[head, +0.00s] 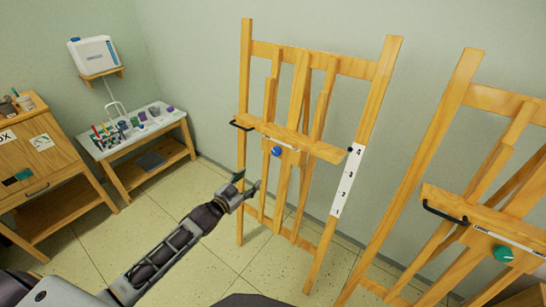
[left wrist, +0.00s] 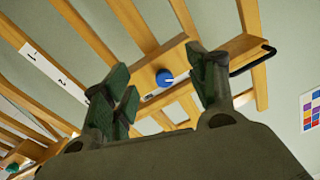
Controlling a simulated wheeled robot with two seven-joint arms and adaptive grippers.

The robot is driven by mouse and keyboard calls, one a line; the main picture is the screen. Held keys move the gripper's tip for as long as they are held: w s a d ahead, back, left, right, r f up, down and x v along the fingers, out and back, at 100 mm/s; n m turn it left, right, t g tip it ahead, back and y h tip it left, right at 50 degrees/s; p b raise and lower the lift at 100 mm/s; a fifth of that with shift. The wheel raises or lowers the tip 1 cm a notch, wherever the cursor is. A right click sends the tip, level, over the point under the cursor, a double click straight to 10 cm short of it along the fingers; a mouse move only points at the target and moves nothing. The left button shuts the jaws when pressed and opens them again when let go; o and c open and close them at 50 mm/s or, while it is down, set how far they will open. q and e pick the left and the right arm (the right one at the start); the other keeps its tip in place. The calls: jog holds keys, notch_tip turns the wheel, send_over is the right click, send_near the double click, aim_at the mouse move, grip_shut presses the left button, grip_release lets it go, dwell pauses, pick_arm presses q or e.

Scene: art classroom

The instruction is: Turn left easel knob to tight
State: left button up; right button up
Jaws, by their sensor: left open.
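The left easel (head: 328,152) is a wooden frame against the wall, with a round blue knob (head: 277,151) on the front below its tray. In the left wrist view the blue knob (left wrist: 163,78) shows in the gap between my two fingers, with a small white mark beside its right edge. My left gripper (head: 247,186) is open and empty, below and a little left of the knob in the head view. It also shows in the left wrist view (left wrist: 160,80), its dark green finger pads apart and not touching the knob. My right gripper is not in view.
A right easel (head: 450,125) with a green knob (head: 503,253) stands close by. A black bar (head: 241,125) sticks out at the left end of the left easel's tray. A paint table (head: 138,136) and wooden cabinet (head: 45,165) stand at left. Tiled floor between is clear.

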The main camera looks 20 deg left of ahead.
pick_arm(q)
jog(key=shift+n+t+h, duration=0.5)
jog(key=shift+t, duration=0.1)
jog(key=r, duration=0.1)
jog(key=d+r, duration=0.1)
jog(key=r, duration=0.1)
jog(key=d+r, duration=0.1)
jog(key=r, duration=0.1)
jog(key=shift+s+d, duration=0.2)
jog(key=shift+s, duration=0.2)
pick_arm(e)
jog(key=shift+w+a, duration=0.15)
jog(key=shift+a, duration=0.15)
pick_arm(q)
jog(key=shift+w, duration=0.2)
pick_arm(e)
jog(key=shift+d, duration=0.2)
